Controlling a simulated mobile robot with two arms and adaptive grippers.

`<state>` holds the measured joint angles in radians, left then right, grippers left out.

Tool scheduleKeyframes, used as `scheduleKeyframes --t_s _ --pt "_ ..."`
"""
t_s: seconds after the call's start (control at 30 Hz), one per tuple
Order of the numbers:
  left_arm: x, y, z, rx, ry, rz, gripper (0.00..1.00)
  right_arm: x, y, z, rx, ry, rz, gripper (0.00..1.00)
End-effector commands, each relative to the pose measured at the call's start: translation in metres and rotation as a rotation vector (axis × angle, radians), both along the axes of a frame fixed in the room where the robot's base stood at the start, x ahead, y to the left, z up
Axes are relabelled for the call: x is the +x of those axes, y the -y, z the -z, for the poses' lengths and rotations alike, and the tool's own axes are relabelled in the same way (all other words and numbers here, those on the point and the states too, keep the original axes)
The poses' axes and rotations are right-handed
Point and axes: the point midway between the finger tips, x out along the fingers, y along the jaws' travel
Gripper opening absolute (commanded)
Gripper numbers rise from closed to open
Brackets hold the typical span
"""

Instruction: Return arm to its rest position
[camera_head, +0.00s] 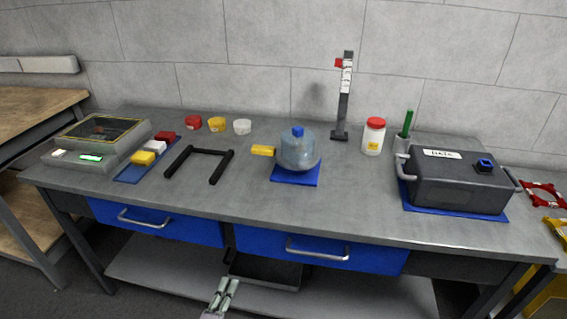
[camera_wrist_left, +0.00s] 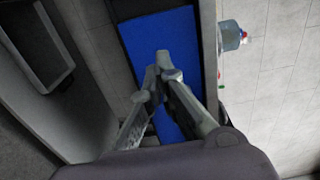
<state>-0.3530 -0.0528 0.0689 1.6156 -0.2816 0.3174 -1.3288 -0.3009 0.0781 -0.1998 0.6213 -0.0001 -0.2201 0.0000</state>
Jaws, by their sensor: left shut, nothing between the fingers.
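My left gripper (camera_head: 226,292) shows at the bottom of the head view, low in front of the bench and below the blue drawers. In the left wrist view its fingers (camera_wrist_left: 164,66) come together at the tips, shut and empty. A blue drawer front (camera_wrist_left: 158,45) lies beyond the fingers in that view. The gripper appears apart from the bench and holds nothing. My right gripper shows in neither view.
The grey bench (camera_head: 350,215) carries a blue-capped jug (camera_head: 297,152), a black U-shaped frame (camera_head: 200,164) and a dark DATA case (camera_head: 455,180). Blue drawers (camera_head: 320,250) with metal handles face me. A black tray (camera_head: 265,272) sits on the lower shelf (camera_head: 385,295).

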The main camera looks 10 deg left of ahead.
Motion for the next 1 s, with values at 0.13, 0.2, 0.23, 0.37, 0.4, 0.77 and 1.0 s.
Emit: scheduleKeyframes --t_s 0.13,0.2,0.23,0.37,0.4,0.77,1.0 --pt "-0.004 0.004 0.023 -0.064 -0.060 0.003 0.00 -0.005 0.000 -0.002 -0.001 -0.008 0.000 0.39" --pt "-0.012 0.009 0.054 -0.149 -0.143 0.002 0.00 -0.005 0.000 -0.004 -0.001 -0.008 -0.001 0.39" --pt "-0.017 0.011 0.070 -0.196 -0.188 -0.001 0.00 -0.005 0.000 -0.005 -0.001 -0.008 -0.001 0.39" --pt "-0.057 0.022 0.156 -0.436 -0.431 -0.056 0.00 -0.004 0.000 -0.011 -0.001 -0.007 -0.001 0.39" --pt "-0.074 0.026 0.183 -0.510 -0.509 -0.086 0.00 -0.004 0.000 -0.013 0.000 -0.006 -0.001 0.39" --pt "-0.283 0.018 0.347 -0.979 -1.085 -0.614 0.00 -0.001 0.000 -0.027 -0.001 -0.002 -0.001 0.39" --pt "-0.382 -0.003 0.376 -1.072 -1.218 -0.938 0.00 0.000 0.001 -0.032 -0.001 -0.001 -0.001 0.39"
